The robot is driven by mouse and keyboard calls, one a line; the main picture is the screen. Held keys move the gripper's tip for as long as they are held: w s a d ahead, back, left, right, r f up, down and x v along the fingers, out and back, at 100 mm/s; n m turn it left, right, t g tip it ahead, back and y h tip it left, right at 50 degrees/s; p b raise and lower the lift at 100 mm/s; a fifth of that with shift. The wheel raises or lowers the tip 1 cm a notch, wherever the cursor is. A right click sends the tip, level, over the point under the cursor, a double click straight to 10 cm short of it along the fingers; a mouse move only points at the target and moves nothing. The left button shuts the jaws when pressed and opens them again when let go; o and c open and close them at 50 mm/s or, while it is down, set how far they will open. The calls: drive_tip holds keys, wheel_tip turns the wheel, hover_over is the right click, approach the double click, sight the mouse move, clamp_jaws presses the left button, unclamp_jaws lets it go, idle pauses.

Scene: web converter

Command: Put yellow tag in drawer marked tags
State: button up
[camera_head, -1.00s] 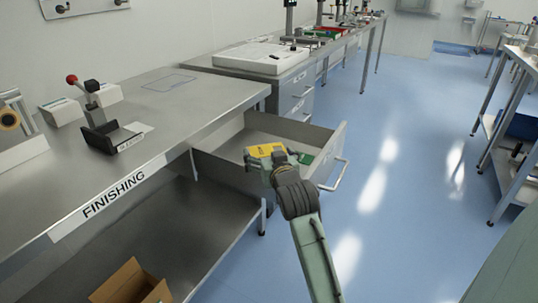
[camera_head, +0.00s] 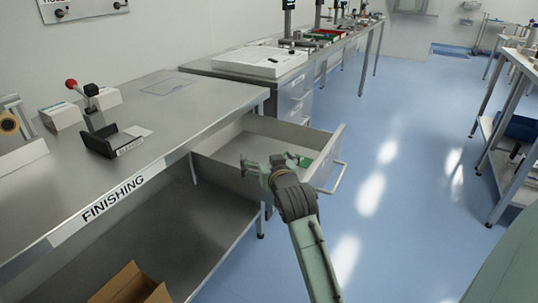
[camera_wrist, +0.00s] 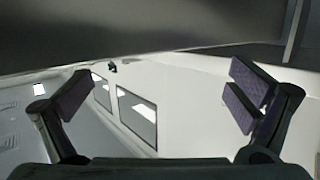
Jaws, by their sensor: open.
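The open drawer (camera_head: 336,146) is a metal drawer pulled out from under the finishing bench, with a bar handle on its front. No marking on it can be read from here. My gripper (camera_head: 270,161) is over the drawer's near side in the head view, its fingers spread and empty. The wrist view also shows my gripper (camera_wrist: 160,97) with its two dark pads wide apart and nothing between them. The yellow tag is not visible in either current view; my gripper and the drawer's near wall hide part of the drawer's inside.
The finishing bench (camera_head: 190,115) is at left, with a black tray (camera_head: 112,142) and a red-knobbed lever device. A cardboard box (camera_head: 130,284) sits below. Blue floor (camera_head: 420,200) at right is clear.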

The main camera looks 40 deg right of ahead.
drive_tip(key=b+v, duration=0.2)
drive_tip(key=v, duration=1)
drive_tip(key=shift+b, duration=0.3)
drive_tip(key=shift+r, duration=0.15)
